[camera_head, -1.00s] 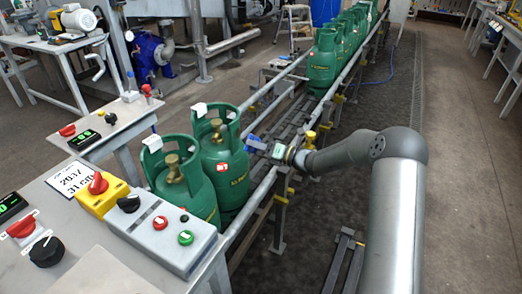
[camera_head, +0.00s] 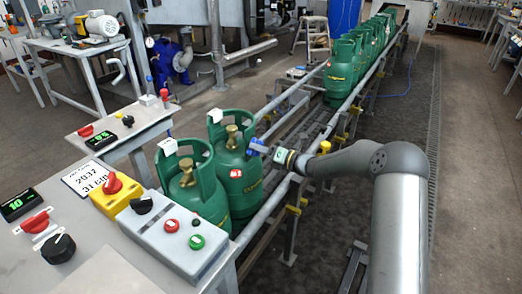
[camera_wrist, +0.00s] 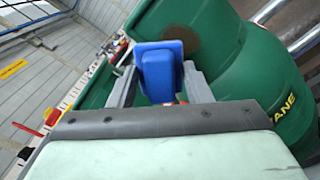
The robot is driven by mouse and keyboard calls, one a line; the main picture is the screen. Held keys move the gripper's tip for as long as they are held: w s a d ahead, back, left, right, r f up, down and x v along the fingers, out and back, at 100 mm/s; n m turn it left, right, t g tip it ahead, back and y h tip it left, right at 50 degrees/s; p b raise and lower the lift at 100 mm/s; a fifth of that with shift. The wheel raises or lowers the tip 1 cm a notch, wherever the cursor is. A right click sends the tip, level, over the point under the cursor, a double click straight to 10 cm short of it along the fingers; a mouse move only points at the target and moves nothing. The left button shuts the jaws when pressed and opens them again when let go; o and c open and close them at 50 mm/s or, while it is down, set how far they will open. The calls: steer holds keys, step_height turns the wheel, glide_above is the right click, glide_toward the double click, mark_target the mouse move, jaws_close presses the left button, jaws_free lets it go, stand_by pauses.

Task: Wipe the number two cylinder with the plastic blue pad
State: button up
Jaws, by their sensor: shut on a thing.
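Two green gas cylinders stand upright at the near end of the conveyor: the front cylinder (camera_head: 193,188) and the second cylinder (camera_head: 236,180) just behind it, which carries a small red-and-white label. My gripper (camera_head: 270,151) is at the right side of the second cylinder's upper body, shut on the blue plastic pad (camera_head: 257,147). In the wrist view the pad (camera_wrist: 162,70) sits between both fingers, close against green cylinder surface (camera_wrist: 245,75). A brown dirty patch (camera_wrist: 208,38) shows on that surface just right of the pad. I cannot tell whether pad and cylinder touch.
The conveyor's right side rail (camera_head: 290,178) runs beneath my gripper. More green cylinders (camera_head: 340,72) stand in a row farther along. A table with a button box (camera_head: 175,235) and knobs is at the front left. The floor right of the conveyor is mostly clear.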

steer(key=shift+x, duration=0.95)
steer(key=shift+w+d+p, duration=0.25)
steer(key=shift+w+d, duration=0.15)
steer(key=shift+w, duration=0.25)
steer(key=shift+w+d+p, duration=0.2)
steer(key=shift+w+d, duration=0.2)
steer(key=shift+w, duration=0.3)
steer(key=w, duration=0.1)
steer(key=w+d, duration=0.1)
steer(key=w, duration=0.1)
steer(key=shift+d+r+p, duration=0.1)
steer(key=shift+p, duration=0.2)
steer(key=shift+s, duration=0.1)
steer(key=shift+s+a+p, duration=0.3)
steer(key=shift+s+a, duration=0.15)
steer(key=shift+s, duration=0.5)
steer(key=shift+s+a+p, duration=0.35)
steer(key=shift+s+a, duration=0.15)
steer(key=shift+s, duration=0.4)
steer(key=shift+s+a+p, duration=0.3)
steer(key=shift+s+a, duration=0.15)
steer(key=shift+s, duration=0.5)
steer(key=shift+d, duration=0.1)
